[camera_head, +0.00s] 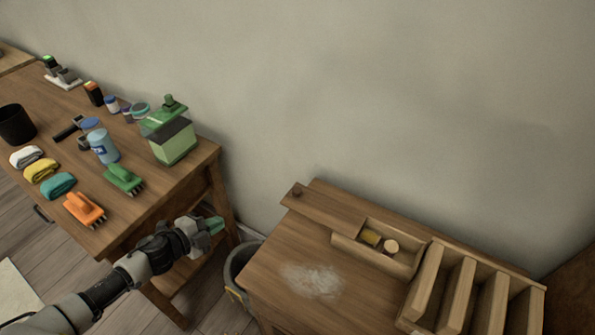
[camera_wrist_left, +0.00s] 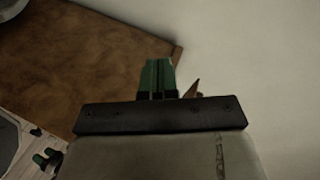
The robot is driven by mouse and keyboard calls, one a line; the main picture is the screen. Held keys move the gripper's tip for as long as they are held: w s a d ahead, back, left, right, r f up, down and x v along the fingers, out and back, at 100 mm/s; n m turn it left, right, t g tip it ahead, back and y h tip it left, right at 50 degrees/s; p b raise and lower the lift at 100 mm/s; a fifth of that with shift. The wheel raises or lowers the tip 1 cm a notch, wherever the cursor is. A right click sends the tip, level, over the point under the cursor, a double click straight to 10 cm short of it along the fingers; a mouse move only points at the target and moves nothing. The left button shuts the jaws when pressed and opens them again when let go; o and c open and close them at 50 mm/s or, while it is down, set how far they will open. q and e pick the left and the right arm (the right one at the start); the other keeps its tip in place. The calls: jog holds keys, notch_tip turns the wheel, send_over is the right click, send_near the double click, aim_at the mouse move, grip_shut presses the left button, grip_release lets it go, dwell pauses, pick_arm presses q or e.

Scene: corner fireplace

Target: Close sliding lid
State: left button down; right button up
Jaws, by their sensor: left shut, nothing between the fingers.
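A wooden box (camera_head: 345,246) stands on the right wooden table. Its flat sliding lid (camera_head: 340,211) is pushed out to the left, past the box's left end, with a small dark knob (camera_head: 298,191) near its left end. The right part of the box is open and shows a yellow item (camera_head: 370,237) and a pale round wooden piece (camera_head: 391,246). My left gripper (camera_head: 216,225) is left of the lid, apart from it, over the gap between the tables. Its green fingers (camera_wrist_left: 157,76) are together and empty.
A wooden rack with upright dividers (camera_head: 458,290) stands right of the box. A whitish dusty patch (camera_head: 312,281) marks the right table. A grey bucket (camera_head: 238,270) stands between the tables. The left table holds brushes, folded cloths and a green-lidded container (camera_head: 172,140). The wall is behind.

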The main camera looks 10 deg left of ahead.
aim_at(338, 228)
pick_arm(q)
jog(key=s+d+r+m+g+h+p, duration=0.1)
jog(key=s+d+r+m+g+h, duration=0.15)
jog(key=r+m, duration=0.35)
jog(key=s+d+r+m+g+h+p, duration=0.1)
jog(key=d+r+m+g+h, duration=0.15)
jog(key=r, duration=0.65)
jog(key=shift+m+y, duration=0.45)
jog(key=shift+y, duration=0.05)
jog(key=p+x, duration=0.1)
jog(key=x, duration=0.3)
jog(key=r+p+x, duration=0.1)
jog(key=x, duration=0.4)
jog(key=p+x, duration=0.1)
jog(key=x, duration=0.4)
jog(key=shift+w+d+r, duration=0.15)
jog(key=shift+w+d, duration=0.05)
jog(key=shift+d, duration=0.2)
pick_arm(e)
notch_tip(338, 228, up, 6)
jog(key=shift+f, duration=0.1)
pick_arm(q)
jog(key=shift+t, duration=0.3)
